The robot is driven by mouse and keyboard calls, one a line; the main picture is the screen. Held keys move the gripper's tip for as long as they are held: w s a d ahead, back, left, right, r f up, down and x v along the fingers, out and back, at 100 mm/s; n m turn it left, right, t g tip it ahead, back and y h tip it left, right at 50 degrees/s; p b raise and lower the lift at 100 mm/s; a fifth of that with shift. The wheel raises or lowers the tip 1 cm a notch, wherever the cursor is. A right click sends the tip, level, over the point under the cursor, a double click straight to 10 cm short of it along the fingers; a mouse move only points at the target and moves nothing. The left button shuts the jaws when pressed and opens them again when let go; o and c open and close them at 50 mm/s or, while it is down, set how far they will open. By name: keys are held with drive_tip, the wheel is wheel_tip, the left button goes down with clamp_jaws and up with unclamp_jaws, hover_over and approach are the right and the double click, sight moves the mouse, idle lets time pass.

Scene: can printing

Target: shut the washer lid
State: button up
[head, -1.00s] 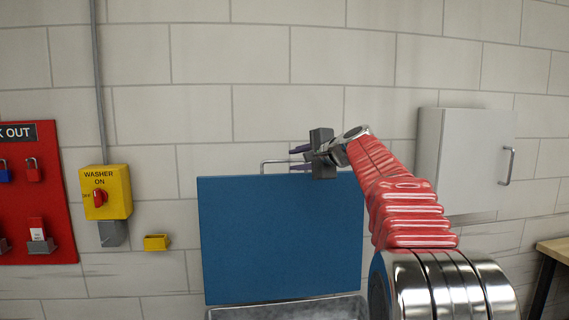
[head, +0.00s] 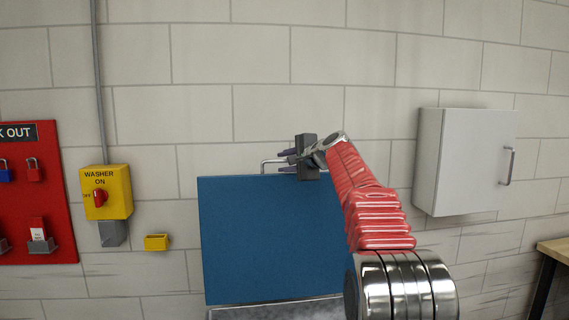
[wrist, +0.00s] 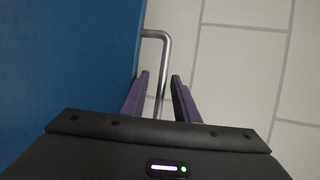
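The washer lid (head: 270,240) is a blue panel standing raised and upright in front of the wall in the head view. It fills the left side of the wrist view (wrist: 60,60). Its metal bar handle (head: 266,167) runs along the top edge and shows between my fingers in the wrist view (wrist: 163,70). My gripper (head: 286,160) is at the lid's top edge, with its purple fingers open on either side of the handle (wrist: 160,95). A gap shows between the fingers and the bar. The washer's metal rim (head: 265,312) shows below the lid.
A yellow washer switch box (head: 106,192) and a red lockout board (head: 40,190) are on the wall at left, with a small yellow holder (head: 156,242) nearby. A white wall cabinet (head: 465,160) hangs at right. A wooden table corner (head: 555,248) shows at far right.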

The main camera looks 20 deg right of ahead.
clamp_jaws()
drive_tip(key=shift+a, duration=0.1)
idle(0.5)
